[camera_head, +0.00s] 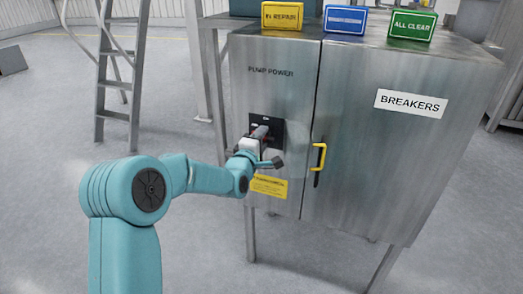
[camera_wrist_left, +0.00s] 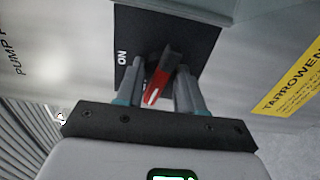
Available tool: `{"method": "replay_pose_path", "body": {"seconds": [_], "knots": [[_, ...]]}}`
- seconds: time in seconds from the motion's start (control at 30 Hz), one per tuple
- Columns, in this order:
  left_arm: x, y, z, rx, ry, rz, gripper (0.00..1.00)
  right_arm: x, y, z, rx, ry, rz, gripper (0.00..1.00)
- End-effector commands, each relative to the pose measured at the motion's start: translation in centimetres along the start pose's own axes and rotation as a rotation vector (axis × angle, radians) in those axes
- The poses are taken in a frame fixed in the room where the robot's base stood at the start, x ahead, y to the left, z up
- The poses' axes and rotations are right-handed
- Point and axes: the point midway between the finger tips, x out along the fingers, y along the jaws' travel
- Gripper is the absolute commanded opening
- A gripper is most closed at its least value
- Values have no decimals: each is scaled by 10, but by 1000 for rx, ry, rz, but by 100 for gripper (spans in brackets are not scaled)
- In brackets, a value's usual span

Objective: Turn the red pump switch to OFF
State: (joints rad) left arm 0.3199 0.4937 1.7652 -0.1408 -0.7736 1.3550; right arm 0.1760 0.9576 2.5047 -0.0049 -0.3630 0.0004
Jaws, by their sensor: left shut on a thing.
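The red pump switch (camera_wrist_left: 157,86) has a red and dark handle with a white mark, on a black plate (camera_wrist_left: 190,35) whose "ON" label reads sideways in the wrist view. In the head view the black plate (camera_head: 278,127) is on the left door of the metal cabinet (camera_head: 275,85), below the words "PUMP POWER". My left gripper (camera_head: 261,134) is at the plate and covers most of the switch. In the wrist view its fingers (camera_wrist_left: 161,82) stand on both sides of the handle, shut on it. No "OFF" label is readable. My right gripper is not in view.
A yellow door handle (camera_head: 320,156) sticks out just right of the switch. A yellow warning label (camera_head: 270,187) is below it. Yellow, blue and green sign blocks (camera_head: 345,20) stand on the cabinet top. A ladder (camera_head: 118,80) stands at the left; the floor before the cabinet is clear.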

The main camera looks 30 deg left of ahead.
Motion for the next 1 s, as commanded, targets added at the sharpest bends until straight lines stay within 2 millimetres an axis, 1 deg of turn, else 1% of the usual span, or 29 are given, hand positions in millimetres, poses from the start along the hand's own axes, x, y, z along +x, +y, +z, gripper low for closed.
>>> {"method": "replay_pose_path", "body": {"seconds": [0.03, 0.2, 0.33, 0.6, 0.97, 1.0], "knots": [[0, -3, -1, -32, 3, 7, 7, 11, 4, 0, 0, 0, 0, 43], [0, -2, -1, -126, 2, 6, 7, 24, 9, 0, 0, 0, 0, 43], [0, -1, -1, -176, 2, 5, 7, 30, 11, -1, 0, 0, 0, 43], [0, 1, -2, -222, 3, 4, 7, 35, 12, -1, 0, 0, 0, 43], [0, 2, -2, -226, 4, 4, 7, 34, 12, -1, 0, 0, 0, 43], [0, 2, -2, -226, 4, 4, 40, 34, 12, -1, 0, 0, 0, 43]]}}
